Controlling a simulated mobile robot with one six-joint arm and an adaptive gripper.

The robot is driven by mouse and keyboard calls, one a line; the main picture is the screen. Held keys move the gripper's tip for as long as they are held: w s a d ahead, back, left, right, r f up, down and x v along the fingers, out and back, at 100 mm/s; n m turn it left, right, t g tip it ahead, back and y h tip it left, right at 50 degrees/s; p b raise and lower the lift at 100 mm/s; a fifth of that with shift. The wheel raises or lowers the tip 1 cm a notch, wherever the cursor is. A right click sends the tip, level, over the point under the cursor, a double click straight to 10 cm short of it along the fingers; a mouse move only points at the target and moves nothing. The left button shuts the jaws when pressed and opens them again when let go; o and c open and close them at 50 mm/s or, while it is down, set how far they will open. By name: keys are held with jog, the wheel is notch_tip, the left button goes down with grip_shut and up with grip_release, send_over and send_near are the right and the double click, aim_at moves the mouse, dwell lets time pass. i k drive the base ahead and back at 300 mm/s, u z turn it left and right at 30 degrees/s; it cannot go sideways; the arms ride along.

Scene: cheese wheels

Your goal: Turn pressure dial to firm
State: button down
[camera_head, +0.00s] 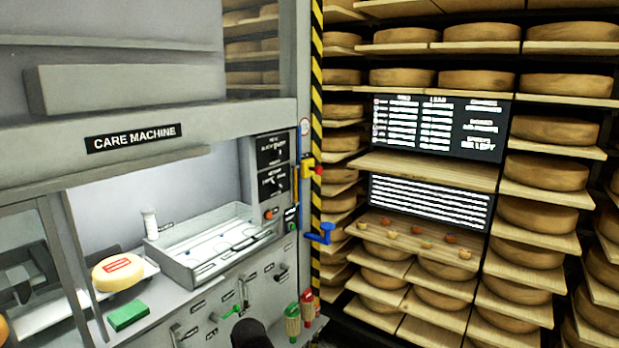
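The grey care machine (135,138) fills the left side. A dark rounded shape rises at the bottom edge, possibly part of my arm. No gripper fingers show.
A blue crank (320,234) and a yellow bracket (308,168) stick out at the machine's right edge. A cheese wheel with a red label (118,271) and a green block (128,315) lie at left. Shelves of cheese wheels (550,175) fill the right.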

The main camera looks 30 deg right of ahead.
aim_at(277, 186)
jog(key=z, duration=0.6)
jog(key=k, duration=1)
jog(key=u, duration=0.1)
jog(key=i, duration=0.95)
jog(key=z, duration=0.1)
